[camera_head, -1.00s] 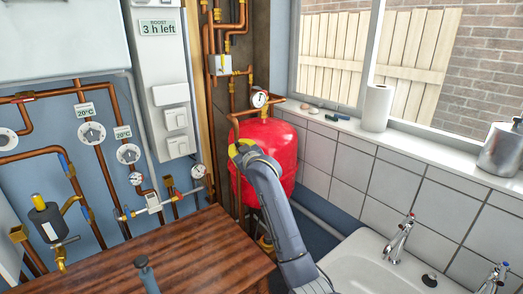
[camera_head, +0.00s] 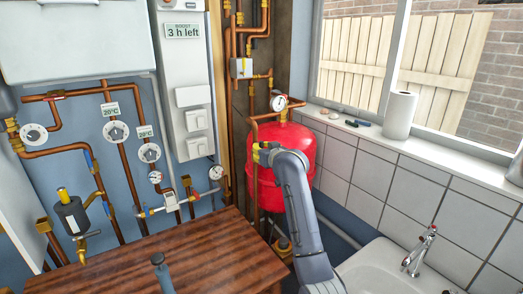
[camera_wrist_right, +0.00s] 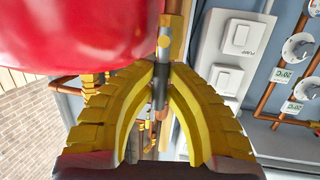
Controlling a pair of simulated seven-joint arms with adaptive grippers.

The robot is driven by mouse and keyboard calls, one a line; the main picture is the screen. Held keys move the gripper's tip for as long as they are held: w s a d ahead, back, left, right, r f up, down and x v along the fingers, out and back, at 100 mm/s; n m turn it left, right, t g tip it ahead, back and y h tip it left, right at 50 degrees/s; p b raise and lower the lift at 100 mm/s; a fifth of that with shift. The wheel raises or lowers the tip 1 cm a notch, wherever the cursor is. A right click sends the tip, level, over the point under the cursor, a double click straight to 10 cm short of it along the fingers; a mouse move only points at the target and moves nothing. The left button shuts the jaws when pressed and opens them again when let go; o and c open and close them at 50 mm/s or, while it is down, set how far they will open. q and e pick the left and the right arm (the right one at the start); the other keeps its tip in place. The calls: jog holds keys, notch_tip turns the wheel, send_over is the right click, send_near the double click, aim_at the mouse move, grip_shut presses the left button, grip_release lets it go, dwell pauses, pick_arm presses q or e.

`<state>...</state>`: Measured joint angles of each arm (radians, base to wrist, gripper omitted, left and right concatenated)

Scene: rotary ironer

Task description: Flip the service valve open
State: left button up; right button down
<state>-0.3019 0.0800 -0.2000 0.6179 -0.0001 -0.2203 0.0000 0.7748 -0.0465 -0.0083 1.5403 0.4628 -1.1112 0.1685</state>
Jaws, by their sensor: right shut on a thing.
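My right gripper (camera_head: 260,152) is at the copper pipe on the left front of the red vessel (camera_head: 290,180). In the right wrist view its yellow fingers (camera_wrist_right: 161,75) are shut on a narrow grey metal piece, which looks like the service valve's lever (camera_wrist_right: 160,88). The lever lies along the copper pipe in that view. The valve body is mostly hidden by the fingers, and I cannot tell its position.
A gauge (camera_head: 279,103) sits above the vessel. Copper pipes with dials (camera_head: 116,131) cover the wall at left. A wooden bench (camera_head: 190,250) is in front, with a basin (camera_head: 385,268) at right. A paper roll (camera_head: 400,115) stands on the sill.

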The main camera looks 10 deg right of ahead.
jog(key=c, duration=1.4)
grip_release()
